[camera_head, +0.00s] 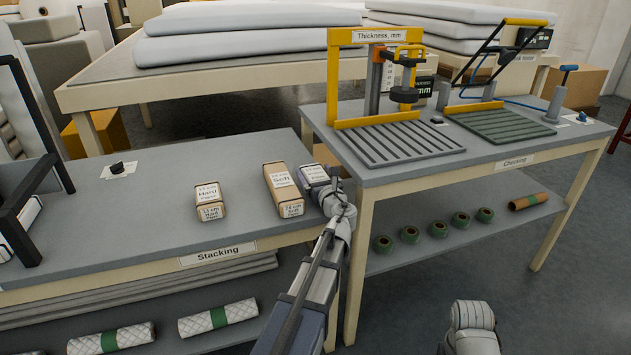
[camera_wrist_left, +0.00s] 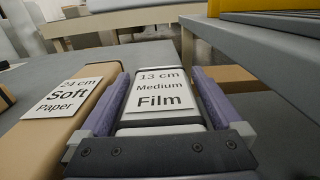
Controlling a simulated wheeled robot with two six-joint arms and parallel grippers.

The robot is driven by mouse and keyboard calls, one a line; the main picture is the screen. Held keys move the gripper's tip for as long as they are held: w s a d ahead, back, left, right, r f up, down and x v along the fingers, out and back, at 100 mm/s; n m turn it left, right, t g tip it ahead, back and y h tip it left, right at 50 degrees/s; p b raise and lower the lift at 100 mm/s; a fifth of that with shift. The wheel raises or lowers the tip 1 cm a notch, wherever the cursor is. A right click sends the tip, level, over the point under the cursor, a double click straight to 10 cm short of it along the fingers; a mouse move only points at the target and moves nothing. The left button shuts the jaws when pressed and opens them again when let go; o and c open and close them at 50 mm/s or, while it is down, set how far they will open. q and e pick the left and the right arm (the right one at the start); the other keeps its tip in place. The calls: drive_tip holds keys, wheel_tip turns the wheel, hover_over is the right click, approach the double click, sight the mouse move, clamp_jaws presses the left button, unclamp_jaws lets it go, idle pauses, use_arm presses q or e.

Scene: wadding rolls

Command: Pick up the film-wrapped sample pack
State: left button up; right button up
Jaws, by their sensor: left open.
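The film-wrapped pack (camera_head: 314,174) stands at the right end of the Stacking table, partly hidden by my left gripper (camera_head: 328,186). In the left wrist view, the pack (camera_wrist_left: 160,62) is pale grey and its white label reads "13 cm Medium Film". My left gripper (camera_wrist_left: 160,80) is open, with one purple-padded finger on each side of the pack. I cannot tell whether the pads touch it.
A brown "24 cm Soft Paper" pack (camera_head: 284,188) stands close on the left, beside the left finger. A shorter "Hard Paper" pack (camera_head: 208,201) is farther left. The Checking table (camera_head: 395,170) edge is close on the right, with a yellow thickness gauge (camera_head: 334,80).

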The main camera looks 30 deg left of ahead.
sight(315, 172)
use_arm(q)
drive_tip(key=c, duration=1.1)
wheel_tip(315, 172, up, 10)
drive_tip(key=p, duration=1)
drive_tip(key=shift+r, duration=0.1)
